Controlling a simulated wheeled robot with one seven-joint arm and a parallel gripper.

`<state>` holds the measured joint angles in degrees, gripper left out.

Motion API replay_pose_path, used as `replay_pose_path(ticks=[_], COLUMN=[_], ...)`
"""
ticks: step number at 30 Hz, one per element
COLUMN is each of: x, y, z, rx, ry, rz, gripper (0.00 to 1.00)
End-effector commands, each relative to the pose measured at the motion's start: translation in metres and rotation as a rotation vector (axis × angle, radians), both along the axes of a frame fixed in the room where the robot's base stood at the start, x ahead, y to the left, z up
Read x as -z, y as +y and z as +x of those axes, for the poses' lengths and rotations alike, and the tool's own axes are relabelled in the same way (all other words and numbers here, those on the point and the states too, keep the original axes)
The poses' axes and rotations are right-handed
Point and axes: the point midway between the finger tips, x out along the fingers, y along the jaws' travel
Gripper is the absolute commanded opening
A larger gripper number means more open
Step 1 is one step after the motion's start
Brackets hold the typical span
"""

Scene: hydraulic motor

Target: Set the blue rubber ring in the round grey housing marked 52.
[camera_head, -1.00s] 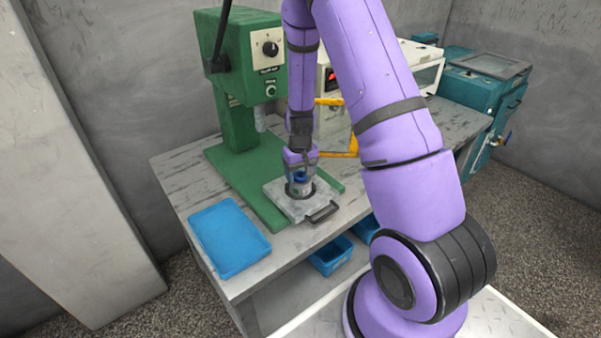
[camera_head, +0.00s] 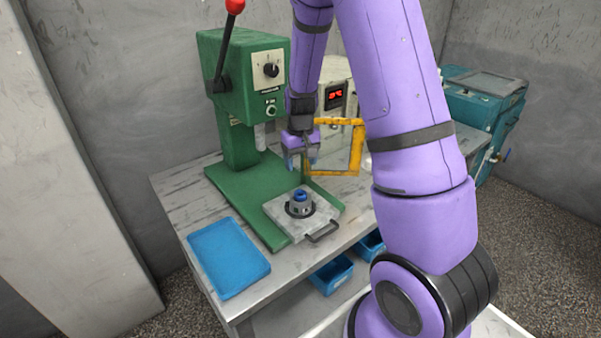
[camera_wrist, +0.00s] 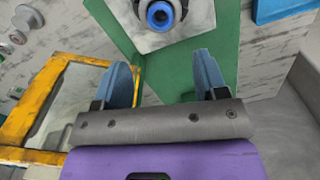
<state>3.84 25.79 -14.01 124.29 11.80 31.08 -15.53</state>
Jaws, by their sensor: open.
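The blue rubber ring (camera_head: 300,195) sits at the top of the round grey housing (camera_head: 299,209). The housing stands on a light grey plate with a handle (camera_head: 284,222). In the wrist view the ring (camera_wrist: 160,14) shows as a blue circle with a dark centre, inside the grey housing at the top edge, partly cut off. Whether it is fully seated is too small to tell, and the mark 52 is not readable. My gripper (camera_head: 303,167) is open and empty, above and behind the housing, apart from it. Its two blue-grey fingers (camera_wrist: 165,80) are spread in the wrist view.
A green press (camera_head: 240,90) with a red-knobbed lever stands behind the plate. A yellow frame (camera_head: 338,150) stands just right of my gripper. An empty-looking blue tray (camera_head: 229,258) lies at the table's front left. Blue bins (camera_head: 331,275) sit below the table edge.

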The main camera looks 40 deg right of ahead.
Motion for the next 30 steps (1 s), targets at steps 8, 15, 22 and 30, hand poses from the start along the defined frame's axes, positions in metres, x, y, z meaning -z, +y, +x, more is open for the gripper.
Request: replay_pose_path(ticks=[8, 15, 22, 30], x=[-0.033, -0.107, -0.171, -0.227], y=[0.010, 0.042, 0.070, 0.099], z=[-0.005, -0.033, -0.075, -0.136], rx=[-0.010, -0.044, -0.082, -0.128], ry=[-0.028, -0.113, -0.196, -0.290], rz=[0.009, 0.033, 0.042, 0.033], gripper=[0.66, 0.66, 0.66, 0.66])
